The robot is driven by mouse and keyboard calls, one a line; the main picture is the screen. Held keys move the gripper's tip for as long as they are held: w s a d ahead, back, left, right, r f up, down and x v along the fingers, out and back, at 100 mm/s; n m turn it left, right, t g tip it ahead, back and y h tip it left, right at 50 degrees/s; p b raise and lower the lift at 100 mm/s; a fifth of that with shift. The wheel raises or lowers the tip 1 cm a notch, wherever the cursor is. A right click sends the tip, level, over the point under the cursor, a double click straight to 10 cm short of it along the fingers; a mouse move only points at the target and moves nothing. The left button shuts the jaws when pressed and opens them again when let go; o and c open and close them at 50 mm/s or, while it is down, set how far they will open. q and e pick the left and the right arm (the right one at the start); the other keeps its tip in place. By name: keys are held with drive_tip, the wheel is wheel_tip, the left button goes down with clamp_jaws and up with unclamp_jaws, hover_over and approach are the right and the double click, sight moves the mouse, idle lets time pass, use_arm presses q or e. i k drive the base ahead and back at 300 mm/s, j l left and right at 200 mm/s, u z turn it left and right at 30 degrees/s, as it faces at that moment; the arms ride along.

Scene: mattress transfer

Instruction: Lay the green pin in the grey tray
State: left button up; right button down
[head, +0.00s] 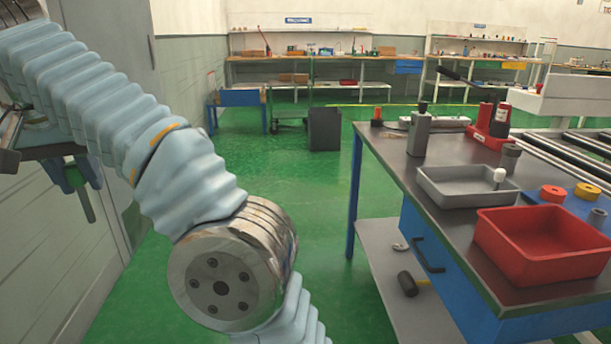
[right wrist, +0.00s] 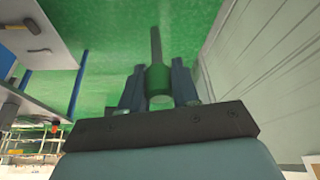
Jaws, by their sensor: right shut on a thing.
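The green pin (head: 74,178) hangs at the far left of the head view, with its green collar up and its grey shaft down. My right gripper (head: 78,165) is shut on it, well away from the bench. In the right wrist view, the green pin (right wrist: 159,80) sits between the two dark fingers of the right gripper (right wrist: 159,88), its thin shaft pointing away from the camera. The grey tray (head: 450,198) stands on the bench at the right, behind the red bin. My left gripper is out of view.
The red bin (head: 540,262) stands at the near edge of the bench (head: 400,157). A grey bottle-like block (head: 419,132), a red holder (head: 489,130) and red and yellow rings stand around the tray. Open green floor (head: 300,200) lies left of the bench; a wall is at far left.

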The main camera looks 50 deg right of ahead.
sight(475, 190)
drive_tip(key=i+l+z, duration=0.2)
drive_tip(key=z, duration=0.25)
drive_tip(key=i+l+z, duration=0.1)
drive_tip(key=i+z, duration=0.15)
drive_tip(key=z, duration=0.15)
drive_tip(key=i+z, duration=0.25)
drive_tip(key=z, duration=0.2)
drive_tip(key=i+z, duration=0.25)
drive_tip(key=z, duration=0.2)
drive_tip(key=i+j+z, duration=0.1)
drive_tip(key=i+z, duration=0.15)
drive_tip(key=z, duration=0.15)
drive_tip(key=i+l+z, duration=0.1)
drive_tip(key=i+z, duration=0.5)
drive_tip(key=z, duration=0.25)
drive_tip(key=i+z, duration=0.4)
drive_tip(key=k+j, duration=0.05)
